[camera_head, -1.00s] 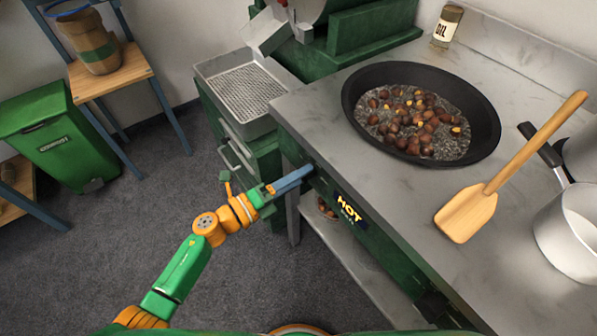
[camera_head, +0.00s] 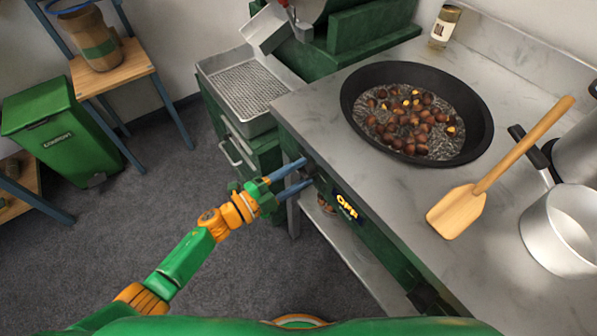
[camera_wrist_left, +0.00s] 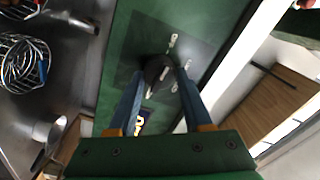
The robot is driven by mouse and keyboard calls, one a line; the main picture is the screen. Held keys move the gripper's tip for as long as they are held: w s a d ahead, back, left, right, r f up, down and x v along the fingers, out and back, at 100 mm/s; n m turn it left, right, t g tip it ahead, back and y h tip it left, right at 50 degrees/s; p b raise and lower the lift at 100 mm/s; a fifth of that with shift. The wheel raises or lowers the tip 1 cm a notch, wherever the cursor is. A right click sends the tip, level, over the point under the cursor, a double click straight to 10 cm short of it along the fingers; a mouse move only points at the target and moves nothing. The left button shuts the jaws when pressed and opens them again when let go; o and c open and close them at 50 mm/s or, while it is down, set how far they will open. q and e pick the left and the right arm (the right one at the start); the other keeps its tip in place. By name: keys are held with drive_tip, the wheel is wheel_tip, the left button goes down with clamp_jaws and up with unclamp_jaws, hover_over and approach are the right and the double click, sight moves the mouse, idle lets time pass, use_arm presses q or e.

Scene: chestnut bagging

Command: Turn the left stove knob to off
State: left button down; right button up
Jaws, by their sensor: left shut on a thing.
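The left stove knob (camera_wrist_left: 159,74) is a dark round knob with a pale pointer mark on the green stove front. My left gripper (camera_head: 305,172) reaches in from the left to the stove front. Its two blue fingers (camera_wrist_left: 158,85) are shut on the knob, one on each side, in the left wrist view. In the head view the fingertips mostly cover the knob. My right gripper is not in view.
A black pan (camera_head: 484,125) of chestnuts stands on the grey counter (camera_head: 330,112), with a wooden spatula (camera_head: 457,212) and a metal pot (camera_head: 563,232) to its right. A wire basket tray (camera_head: 240,90) is at the back left. Open floor lies left of the stove.

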use_arm(q)
drive_tip(key=shift+n, duration=0.3)
idle(0.4)
drive_tip(key=shift+c, duration=1.6)
unclamp_jaws()
drive_tip(key=v, duration=0.7)
